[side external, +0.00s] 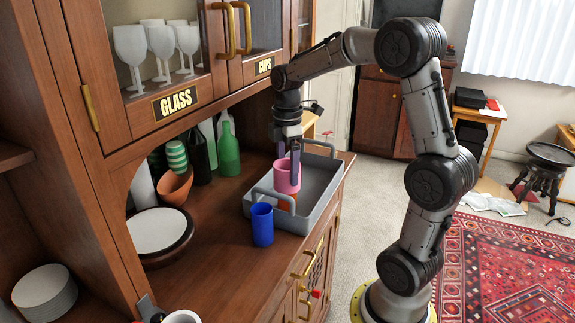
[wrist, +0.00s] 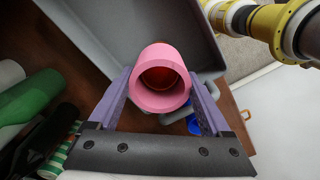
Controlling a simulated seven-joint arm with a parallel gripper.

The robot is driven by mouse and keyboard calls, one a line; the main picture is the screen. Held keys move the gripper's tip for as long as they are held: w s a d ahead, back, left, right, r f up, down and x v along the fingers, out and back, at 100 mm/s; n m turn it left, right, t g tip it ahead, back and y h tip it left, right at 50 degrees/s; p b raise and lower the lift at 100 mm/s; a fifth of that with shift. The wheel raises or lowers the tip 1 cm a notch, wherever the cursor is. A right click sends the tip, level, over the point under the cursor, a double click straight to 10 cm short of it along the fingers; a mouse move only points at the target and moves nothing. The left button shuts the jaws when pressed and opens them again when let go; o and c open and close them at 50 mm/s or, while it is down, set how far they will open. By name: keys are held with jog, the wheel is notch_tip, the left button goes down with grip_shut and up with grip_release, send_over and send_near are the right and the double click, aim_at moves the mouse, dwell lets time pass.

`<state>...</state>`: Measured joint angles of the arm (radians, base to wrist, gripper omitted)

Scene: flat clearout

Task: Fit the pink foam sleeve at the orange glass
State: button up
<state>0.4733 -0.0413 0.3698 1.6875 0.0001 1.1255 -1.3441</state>
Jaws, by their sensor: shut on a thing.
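The pink foam sleeve (side external: 287,177) is an upright open ring in the side view, with my gripper (side external: 294,160) shut on it from above. In the wrist view the sleeve (wrist: 160,101) sits between the two purple fingers of my gripper (wrist: 161,88). The orange glass (side external: 287,197) shows just below the sleeve, by the near end of the grey tray. Orange-red also shows through the sleeve's opening (wrist: 161,78), so the two are lined up or nearly so. How far the sleeve is around the glass, I cannot tell.
The grey tray (side external: 312,182) has raised walls and loop handles. A blue cup (side external: 262,224) stands just outside its near end. Green bottles (side external: 228,150) and an orange-brown bowl (side external: 175,187) stand to the left, under the cupboard.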

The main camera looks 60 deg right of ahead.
jog(key=shift+f, duration=3.2)
jog(key=o, duration=1.1)
notch_tip(320, 180, up, 14)
